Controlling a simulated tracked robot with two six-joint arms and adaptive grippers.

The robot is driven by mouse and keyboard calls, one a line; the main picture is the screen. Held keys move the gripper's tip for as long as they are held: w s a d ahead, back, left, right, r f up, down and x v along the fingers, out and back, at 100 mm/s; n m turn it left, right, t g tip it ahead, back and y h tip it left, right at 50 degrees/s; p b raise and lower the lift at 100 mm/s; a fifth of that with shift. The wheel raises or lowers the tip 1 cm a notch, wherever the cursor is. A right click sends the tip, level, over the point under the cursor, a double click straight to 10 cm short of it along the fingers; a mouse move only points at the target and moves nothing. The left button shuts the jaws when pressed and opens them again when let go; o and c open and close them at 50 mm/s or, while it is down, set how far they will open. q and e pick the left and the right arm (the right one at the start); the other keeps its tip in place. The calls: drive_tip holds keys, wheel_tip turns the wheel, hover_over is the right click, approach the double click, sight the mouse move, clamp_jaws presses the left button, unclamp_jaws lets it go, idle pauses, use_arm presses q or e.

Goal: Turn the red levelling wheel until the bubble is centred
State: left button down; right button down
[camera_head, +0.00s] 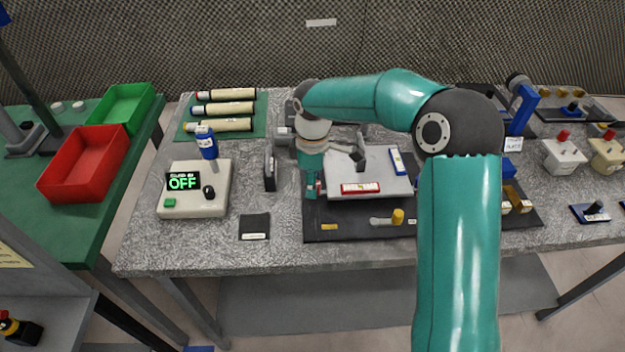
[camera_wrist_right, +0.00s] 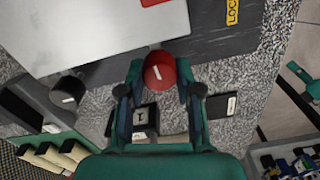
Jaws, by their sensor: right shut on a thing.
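The red levelling wheel (camera_wrist_right: 160,70), with a white mark on its top, sits between the two fingers of my right gripper (camera_wrist_right: 159,82) in the right wrist view. My right gripper also shows in the head view (camera_head: 311,186), at the left edge of the pale levelling plate (camera_head: 340,165), and hides most of the wheel there. It is shut on the wheel. A red-framed vial (camera_head: 360,188) lies along the plate's front edge and a blue-framed vial (camera_head: 397,160) along its right side. The bubbles are too small to tell. My left gripper is not in view.
A yellow-knobbed lever (camera_head: 397,216) stands on the dark base (camera_head: 345,232) in front of the plate. A control box (camera_head: 195,205) reading OFF and a dark pad (camera_head: 255,226) are to the left. Rolls on a green mat (camera_head: 245,132) lie behind.

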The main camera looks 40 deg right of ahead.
drive_tip(key=shift+n, duration=0.9)
drive_tip(key=c, duration=0.8)
unclamp_jaws()
wheel_tip(320, 180, up, 12)
drive_tip(key=shift+w, duration=0.1)
